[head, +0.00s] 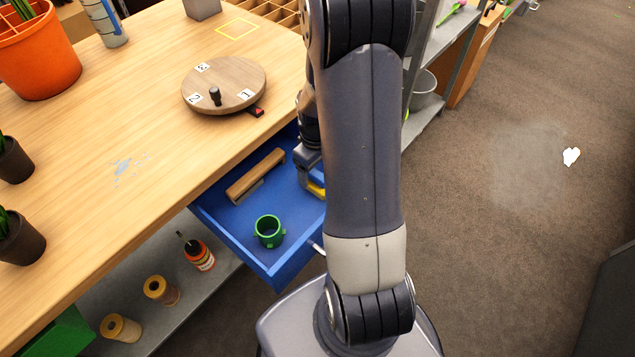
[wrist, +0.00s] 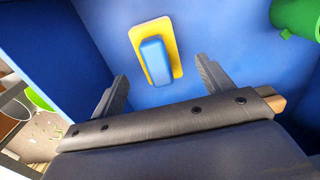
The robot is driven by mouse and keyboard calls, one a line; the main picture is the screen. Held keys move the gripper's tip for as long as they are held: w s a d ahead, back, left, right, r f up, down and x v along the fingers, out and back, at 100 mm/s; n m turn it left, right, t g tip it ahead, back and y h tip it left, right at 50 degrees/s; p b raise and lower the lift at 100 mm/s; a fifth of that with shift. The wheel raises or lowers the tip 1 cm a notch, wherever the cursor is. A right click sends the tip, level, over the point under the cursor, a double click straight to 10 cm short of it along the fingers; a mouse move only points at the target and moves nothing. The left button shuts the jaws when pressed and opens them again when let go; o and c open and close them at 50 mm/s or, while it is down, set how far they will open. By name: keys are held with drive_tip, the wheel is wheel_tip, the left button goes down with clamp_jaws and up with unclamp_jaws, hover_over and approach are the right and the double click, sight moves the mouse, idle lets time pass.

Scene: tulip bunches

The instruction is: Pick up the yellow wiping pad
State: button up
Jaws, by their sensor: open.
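The yellow wiping pad (wrist: 172,32) lies on the floor of the blue drawer, with a blue grip block (wrist: 155,61) on top. In the wrist view my gripper (wrist: 162,70) is open, with one finger on each side of the pad's near end; nothing is held. In the head view only a small yellow part of the pad (head: 316,190) shows beside my arm, and the rest is hidden. My gripper (head: 312,178) reaches down into the open drawer there, mostly hidden by my arm.
The open blue drawer (head: 235,223) also holds a wooden-handled brush (head: 256,175) and a green cup-like ring (head: 269,231). The drawer walls stand close around my gripper. The wooden tabletop (head: 130,130) overhangs behind, with a round numbered wooden disc (head: 224,82) near its edge.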

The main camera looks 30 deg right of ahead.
sight(318, 174)
drive_tip(key=f, duration=0.3)
drive_tip(key=f+b, duration=0.1)
drive_tip(key=f, duration=0.1)
drive_tip(key=shift+s+d, duration=0.15)
drive_tip(key=shift+s, duration=0.1)
drive_tip(key=c, duration=1)
wheel_tip(318, 174, up, 10)
drive_tip(key=shift+p, duration=1)
drive_tip(key=shift+c, duration=0.2)
